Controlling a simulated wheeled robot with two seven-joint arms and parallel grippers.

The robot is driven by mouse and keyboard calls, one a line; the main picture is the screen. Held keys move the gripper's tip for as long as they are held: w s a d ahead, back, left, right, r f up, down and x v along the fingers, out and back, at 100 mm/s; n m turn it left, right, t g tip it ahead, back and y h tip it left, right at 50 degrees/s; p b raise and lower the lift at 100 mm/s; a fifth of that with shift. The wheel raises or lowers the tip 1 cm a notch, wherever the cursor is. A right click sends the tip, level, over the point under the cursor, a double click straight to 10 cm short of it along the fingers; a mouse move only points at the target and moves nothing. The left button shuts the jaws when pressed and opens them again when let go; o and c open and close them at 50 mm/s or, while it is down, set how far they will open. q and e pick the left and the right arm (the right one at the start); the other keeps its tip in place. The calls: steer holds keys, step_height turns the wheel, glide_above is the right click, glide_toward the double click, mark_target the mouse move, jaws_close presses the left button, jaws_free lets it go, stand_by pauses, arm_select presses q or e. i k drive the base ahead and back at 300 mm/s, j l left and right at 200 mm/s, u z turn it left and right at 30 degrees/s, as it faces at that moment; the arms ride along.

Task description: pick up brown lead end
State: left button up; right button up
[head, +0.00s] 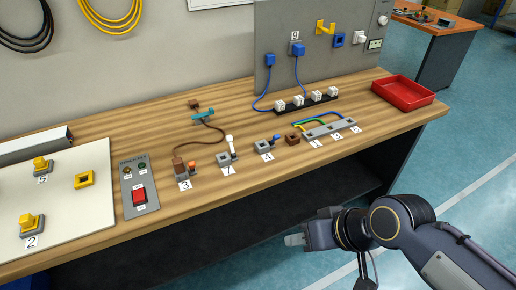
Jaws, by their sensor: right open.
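A brown lead (213,128) lies in a curve on the wooden workbench. One end joins a brown plug (179,166) at the grey block numbered 3 (183,177). Its other, brown end (195,104) lies at the back by a teal piece (204,115); whether the teal piece holds the lead, I cannot tell. My right gripper (294,240) is open, in front of the bench edge and below its top, well away from the lead. It is small here, and nothing shows between its fingers. My left gripper is out of view.
A switch box (139,186), a white-knobbed lever block (226,156), a blue-handled block (266,147), a brown block (292,138) and a grey terminal strip (329,128) stand on the bench (240,187). A red tray (404,92) is at right. The front strip is mostly clear.

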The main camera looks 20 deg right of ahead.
mark_target(178, 163)
steer(key=i+l, duration=0.15)
steer(key=l, duration=0.2)
steer(key=i+l+u, duration=0.1)
steer(key=l, duration=0.25)
steer(key=i+l+u, duration=0.1)
steer(key=l, duration=0.25)
steer(key=i+l, duration=0.15)
steer(key=l, duration=0.25)
steer(key=i+l+u, duration=0.1)
steer(key=l, duration=0.25)
